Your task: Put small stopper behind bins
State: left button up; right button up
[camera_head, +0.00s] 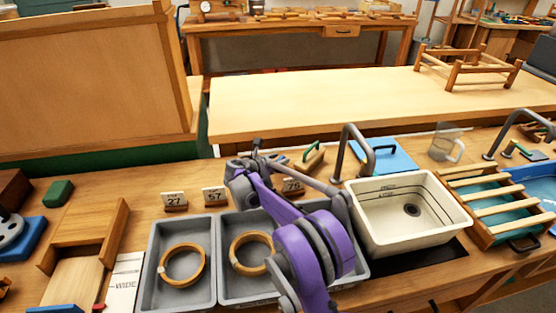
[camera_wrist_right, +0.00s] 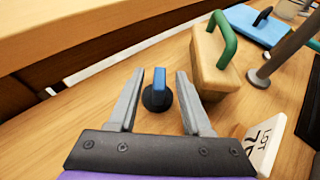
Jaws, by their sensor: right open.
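The small stopper (camera_wrist_right: 157,97), with a round black base and an upright blue grip, stands on the wooden bench in the right wrist view. My right gripper (camera_wrist_right: 160,74) is open, its two fingers on either side of the stopper with gaps to both. In the head view my right gripper (camera_head: 258,158) is over the bench behind the grey bins; I cannot make out the stopper there. The left bin (camera_head: 150,294) and the middle bin (camera_head: 228,290) each hold a wooden ring. My purple arm covers much of the bins' right part. My left gripper is not in view.
Number cards (camera_head: 174,201) stand behind the bins. A wooden block with a green handle (camera_wrist_right: 213,68) stands close right of my right gripper. A cream sink (camera_head: 412,240) with a grey tap (camera_head: 352,140) is to the right. A wooden ledge runs behind.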

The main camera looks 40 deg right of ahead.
jog(key=p+v, duration=0.1)
jog(key=v, duration=1.1)
jog(key=shift+r, duration=0.15)
